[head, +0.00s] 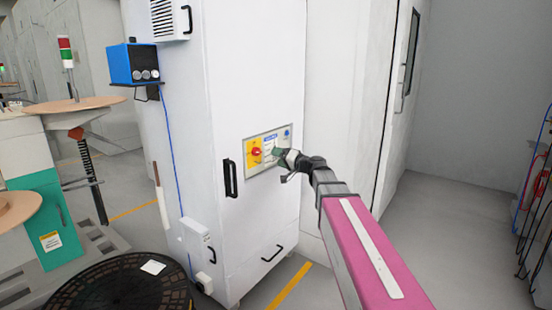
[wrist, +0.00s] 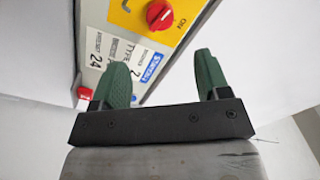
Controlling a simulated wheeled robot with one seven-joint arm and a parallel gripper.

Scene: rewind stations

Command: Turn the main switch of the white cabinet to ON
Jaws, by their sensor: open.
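The white cabinet (head: 250,80) stands upright in the middle of the head view, with a control panel (head: 280,137) on its front. The main switch (head: 256,151) is a red knob on a yellow plate; it also shows at the top of the wrist view (wrist: 159,14). A label that looks like ON is printed near the knob; which way the knob points is hard to tell. My gripper (head: 284,155) is in front of the panel, right of the knob. In the wrist view its two green fingers (wrist: 162,62) are apart and empty, short of the knob and not touching it.
A black door handle (head: 230,178) sticks out left of the panel. A blue box (head: 134,64) is on the cabinet's left side. A black reel (head: 110,290) lies at the front left, near a green and white machine (head: 40,205). The floor (head: 455,225) at right is clear.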

